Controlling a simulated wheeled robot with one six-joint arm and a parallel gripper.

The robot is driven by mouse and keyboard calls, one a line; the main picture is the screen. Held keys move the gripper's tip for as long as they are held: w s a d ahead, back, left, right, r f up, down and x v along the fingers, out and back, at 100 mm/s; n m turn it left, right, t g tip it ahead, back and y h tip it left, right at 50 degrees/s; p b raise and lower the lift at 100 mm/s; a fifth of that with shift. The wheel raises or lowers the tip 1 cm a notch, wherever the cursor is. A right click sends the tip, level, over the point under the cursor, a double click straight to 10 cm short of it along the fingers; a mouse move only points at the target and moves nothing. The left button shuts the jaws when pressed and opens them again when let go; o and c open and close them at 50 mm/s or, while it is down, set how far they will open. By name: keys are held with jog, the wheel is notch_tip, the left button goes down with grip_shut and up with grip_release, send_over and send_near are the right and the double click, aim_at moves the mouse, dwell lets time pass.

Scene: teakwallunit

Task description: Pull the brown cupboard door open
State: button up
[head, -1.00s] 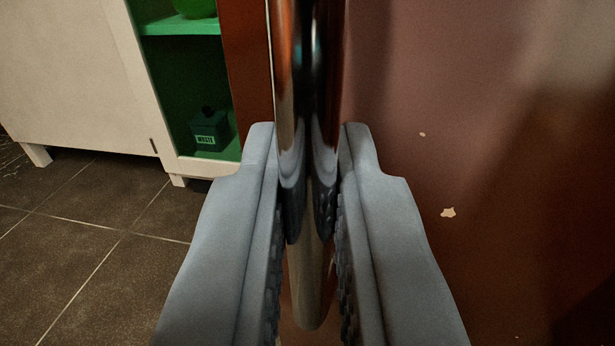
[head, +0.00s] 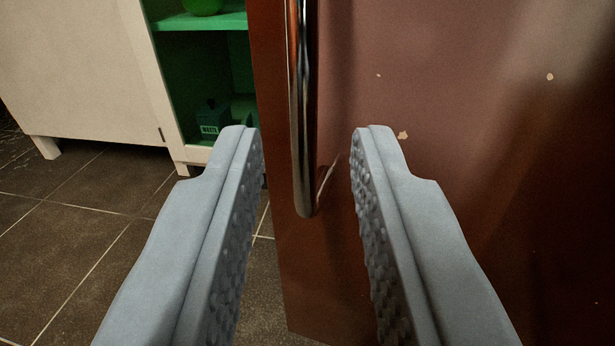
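The brown cupboard door (head: 460,130) fills the right side of the head view, with a few pale chips in its surface. It stands swung out, its free edge at the left, with floor showing past that edge. Its shiny metal bar handle (head: 302,120) runs vertically near this edge and curves in at its lower end. My gripper (head: 304,140) is open, one grey finger on each side of the handle's lower end. Both fingers are apart from the handle, and nothing is held between them. The upper end of the handle is out of view.
A white cabinet (head: 80,75) on short legs stands at the left. Its open green compartment (head: 205,65) holds a small dark box (head: 210,120) marked "WASTE" and a green round object (head: 203,5). Dark tiled floor (head: 75,240) lies clear at lower left.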

jog(key=s, duration=1.1)
jog(key=shift+s+a, duration=0.2)
jog(key=shift+s, duration=0.05)
